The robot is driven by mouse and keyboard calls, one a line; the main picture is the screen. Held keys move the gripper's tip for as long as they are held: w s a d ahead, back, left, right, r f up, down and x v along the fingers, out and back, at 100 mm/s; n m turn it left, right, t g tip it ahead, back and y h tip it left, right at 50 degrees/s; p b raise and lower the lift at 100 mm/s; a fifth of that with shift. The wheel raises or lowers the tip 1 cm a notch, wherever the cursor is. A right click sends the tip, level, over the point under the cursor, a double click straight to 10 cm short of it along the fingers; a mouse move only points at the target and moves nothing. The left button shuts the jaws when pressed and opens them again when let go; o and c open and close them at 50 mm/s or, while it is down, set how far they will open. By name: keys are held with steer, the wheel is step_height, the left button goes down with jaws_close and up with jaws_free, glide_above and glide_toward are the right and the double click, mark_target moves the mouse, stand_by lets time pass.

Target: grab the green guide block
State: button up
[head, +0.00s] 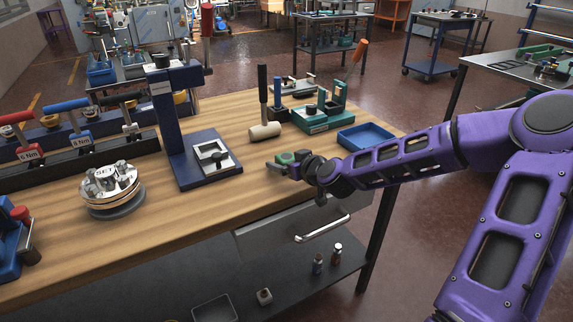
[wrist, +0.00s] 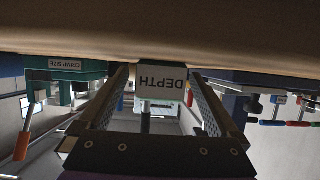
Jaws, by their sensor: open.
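The green guide block (head: 287,158) sits near the front edge of the wooden bench, at the tip of my arm in the head view. In the wrist view, which looks upside down, a block with a pale face marked DEPTH (wrist: 161,83) and some green on it appears between my fingers. My gripper (head: 285,167) is open, with one finger on either side of the block in the wrist view (wrist: 158,90). I cannot tell whether the fingers touch it. My gripper partly hides the block in the head view.
A blue tray (head: 366,136), a green fixture (head: 318,122) and a mallet (head: 264,131) stand behind the block. A blue press (head: 187,140) and a round metal fixture (head: 110,188) are to the left. A drawer handle (head: 323,228) sticks out below the bench edge.

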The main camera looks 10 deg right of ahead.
steer(key=shift+c, duration=0.3)
jaws_close()
steer(key=shift+w+r, duration=0.1)
steer(key=shift+r, duration=0.05)
